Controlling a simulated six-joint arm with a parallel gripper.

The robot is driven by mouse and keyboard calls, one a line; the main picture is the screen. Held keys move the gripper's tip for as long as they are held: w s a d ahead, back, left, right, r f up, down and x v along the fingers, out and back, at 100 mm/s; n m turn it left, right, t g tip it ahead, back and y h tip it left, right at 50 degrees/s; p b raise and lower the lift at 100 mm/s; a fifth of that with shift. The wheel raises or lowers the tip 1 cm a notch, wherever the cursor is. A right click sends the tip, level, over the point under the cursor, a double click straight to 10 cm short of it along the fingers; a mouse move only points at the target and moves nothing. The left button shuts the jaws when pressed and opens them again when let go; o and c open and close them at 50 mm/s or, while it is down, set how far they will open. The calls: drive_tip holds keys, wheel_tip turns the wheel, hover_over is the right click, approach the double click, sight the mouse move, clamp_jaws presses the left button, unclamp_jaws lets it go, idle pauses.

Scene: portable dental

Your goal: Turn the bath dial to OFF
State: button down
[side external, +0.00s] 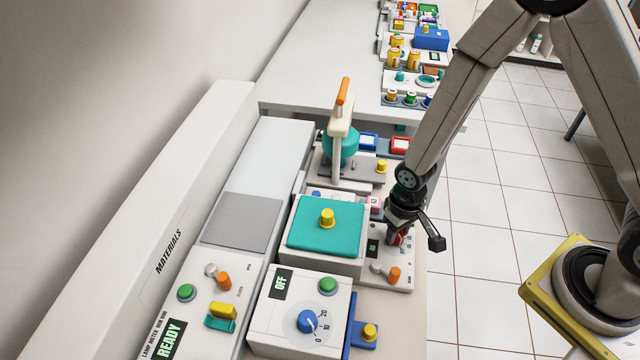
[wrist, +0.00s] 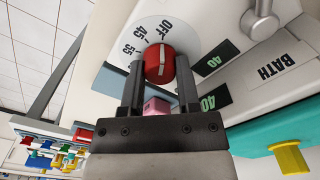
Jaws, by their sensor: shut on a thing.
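The bath dial is a red knob (wrist: 160,62) with a white line, on a round white plate (wrist: 187,32) marked OFF, 45 and 55. In the wrist view the line runs roughly up and down, its upper end towards the OFF and 45 marks; I cannot tell exactly which it meets. My gripper (wrist: 160,80) has its two dark fingers on either side of the knob and is shut on it. In the side view my gripper (side external: 396,232) points down at the knob, which is mostly hidden. A BATH label (wrist: 284,62) and two dark displays (wrist: 214,98) reading 40 are beside the dial.
A teal-topped box (side external: 328,222) with a yellow knob stands close left of my gripper. A white box with a blue dial (side external: 308,321) is nearer the camera. Open tiled floor lies to the right.

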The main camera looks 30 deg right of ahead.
drive_tip(key=shift+c, duration=1.6)
unclamp_jaws()
drive_tip(key=shift+r, duration=0.1)
drive_tip(key=shift+r, duration=3.8)
drive_tip(key=shift+r, duration=0.1)
drive_tip(key=s+d+r+t, duration=0.2)
drive_tip(key=s+d+r, duration=0.1)
drive_tip(key=d+r, duration=0.4)
drive_tip(key=shift+d+r+t, duration=0.3)
drive_tip(key=shift+r, duration=0.3)
